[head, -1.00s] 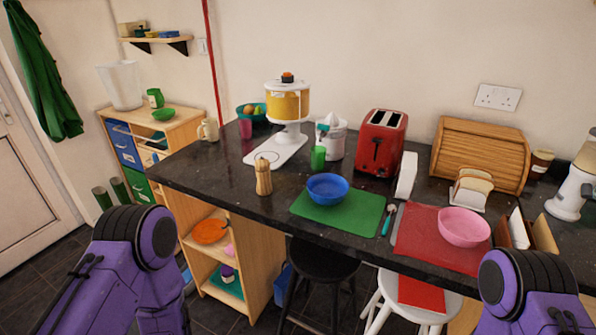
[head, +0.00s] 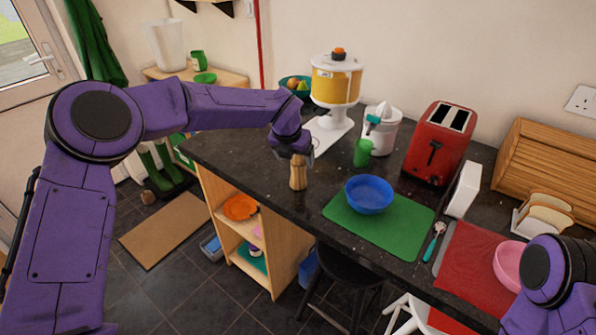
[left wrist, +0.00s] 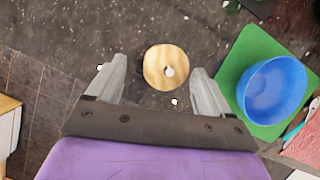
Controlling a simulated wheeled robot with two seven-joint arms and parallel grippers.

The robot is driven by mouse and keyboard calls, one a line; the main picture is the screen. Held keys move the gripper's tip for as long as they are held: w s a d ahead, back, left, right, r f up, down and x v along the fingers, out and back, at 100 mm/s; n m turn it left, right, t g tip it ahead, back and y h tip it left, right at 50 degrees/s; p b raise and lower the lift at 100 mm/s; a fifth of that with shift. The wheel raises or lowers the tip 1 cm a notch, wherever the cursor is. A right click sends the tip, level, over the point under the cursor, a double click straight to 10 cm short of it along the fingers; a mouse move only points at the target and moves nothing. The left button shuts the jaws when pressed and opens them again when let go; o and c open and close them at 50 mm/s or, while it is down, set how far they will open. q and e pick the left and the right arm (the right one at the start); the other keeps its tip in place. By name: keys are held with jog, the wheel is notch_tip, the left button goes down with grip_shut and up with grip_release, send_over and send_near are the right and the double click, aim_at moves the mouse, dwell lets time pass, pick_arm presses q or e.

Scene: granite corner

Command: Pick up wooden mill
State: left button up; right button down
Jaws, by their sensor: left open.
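The wooden mill (head: 298,173) stands upright on the dark granite counter, near its front edge and left of the green mat. In the left wrist view its round top (left wrist: 167,67) shows from above, with a pale knob in the middle. My left gripper (head: 294,156) is above the mill, pointing down. In the left wrist view the open left gripper (left wrist: 156,84) has one finger on each side of the mill's top, with a gap on both sides. The head view hides the fingertips' exact height against the mill. My right arm shows at the lower right; its gripper is out of view.
A blue bowl (head: 369,194) sits on the green mat (head: 391,232) right of the mill. A green cup (head: 362,152), a juicer (head: 380,130) and a yellow-bodied appliance (head: 337,80) stand behind. A red toaster (head: 438,143) is farther right. The counter's front edge is close.

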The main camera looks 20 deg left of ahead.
aim_at(299, 166)
pick_arm(q)
jog(key=x, duration=0.1)
jog(key=p+x, duration=0.2)
jog(key=x, duration=0.1)
jog(key=shift+s+d, duration=0.15)
jog(key=shift+d, duration=0.15)
jog(key=shift+f, duration=0.4)
jog(key=shift+a, duration=0.15)
jog(key=c, duration=1)
jog(key=shift+c, duration=0.7)
jog(key=shift+r, duration=0.1)
